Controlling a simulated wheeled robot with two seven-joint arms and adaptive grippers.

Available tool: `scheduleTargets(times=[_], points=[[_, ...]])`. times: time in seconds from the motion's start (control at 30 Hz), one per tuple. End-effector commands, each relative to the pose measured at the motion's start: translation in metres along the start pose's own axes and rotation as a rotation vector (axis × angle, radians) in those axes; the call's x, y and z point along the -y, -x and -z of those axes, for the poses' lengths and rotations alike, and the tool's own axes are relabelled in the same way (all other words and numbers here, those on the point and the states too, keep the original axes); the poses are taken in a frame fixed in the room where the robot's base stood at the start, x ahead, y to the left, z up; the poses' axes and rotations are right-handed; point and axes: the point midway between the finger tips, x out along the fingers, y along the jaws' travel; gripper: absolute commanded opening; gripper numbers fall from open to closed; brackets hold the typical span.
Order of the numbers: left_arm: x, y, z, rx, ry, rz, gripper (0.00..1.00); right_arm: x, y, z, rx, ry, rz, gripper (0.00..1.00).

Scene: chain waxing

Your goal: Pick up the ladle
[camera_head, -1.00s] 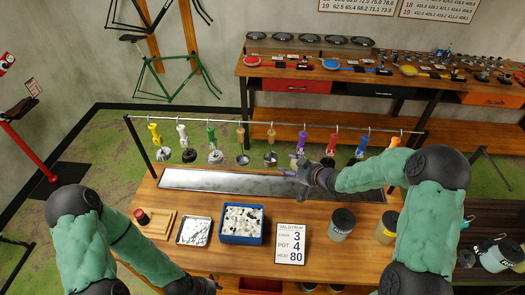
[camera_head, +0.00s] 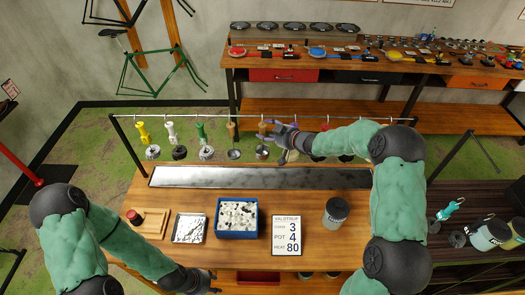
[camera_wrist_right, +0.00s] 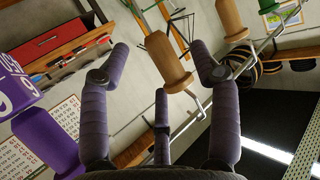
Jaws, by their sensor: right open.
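Two wooden-handled tools with metal cups hang side by side from the rail in the head view: one (camera_head: 233,154) on the left, one (camera_head: 262,152) on the right. Either could be the ladle; I cannot tell which. My right gripper (camera_head: 278,135) is open close beside the right one. In the right wrist view, a wooden handle (camera_wrist_right: 164,58) lies between the spread fingers of my right gripper (camera_wrist_right: 162,68), with gaps on both sides. A second wooden handle (camera_wrist_right: 231,18) is further right. My left gripper (camera_head: 208,284) is low at the bottom edge, its fingers unclear.
Yellow (camera_head: 143,132), white (camera_head: 171,132) and green (camera_head: 201,131) handled tools hang left on the rail. A purple handle (camera_wrist_right: 47,140) is close at left. Below are a long metal trough (camera_head: 200,177), a blue bin (camera_head: 237,234), a tray (camera_head: 189,239) and a jar (camera_head: 335,212).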

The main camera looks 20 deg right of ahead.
Motion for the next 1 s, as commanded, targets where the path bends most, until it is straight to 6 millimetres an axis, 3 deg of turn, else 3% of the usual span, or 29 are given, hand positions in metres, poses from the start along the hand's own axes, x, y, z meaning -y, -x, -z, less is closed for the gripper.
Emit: scheduleTargets(times=[0.2, 0.5, 0.57, 0.73, 1.0], points=[[-0.001, 0.002, 0.0, -0.001, 0.0, 0.0, 0.4, 0.001, -0.025, 0.0, 0.0, -0.001, 0.001, 0.62], [-0.001, 0.002, 0.0, 0.0, 0.0, 0.0, 0.4, 0.0, -0.028, 0.0, 0.0, 0.0, 0.0, 0.62], [-0.001, 0.002, 0.0, 0.0, 0.0, 0.0, 0.4, 0.0, -0.028, 0.0, 0.0, 0.0, 0.0, 0.48], [-0.001, 0.002, 0.0, 0.0, 0.0, 0.0, 0.4, 0.001, -0.028, 0.0, 0.001, 0.0, 0.001, 0.0], [-0.001, 0.002, 0.0, 0.0, 0.0, 0.0, 0.4, 0.002, -0.028, -0.002, 0.002, 0.0, 0.003, 0.0]])
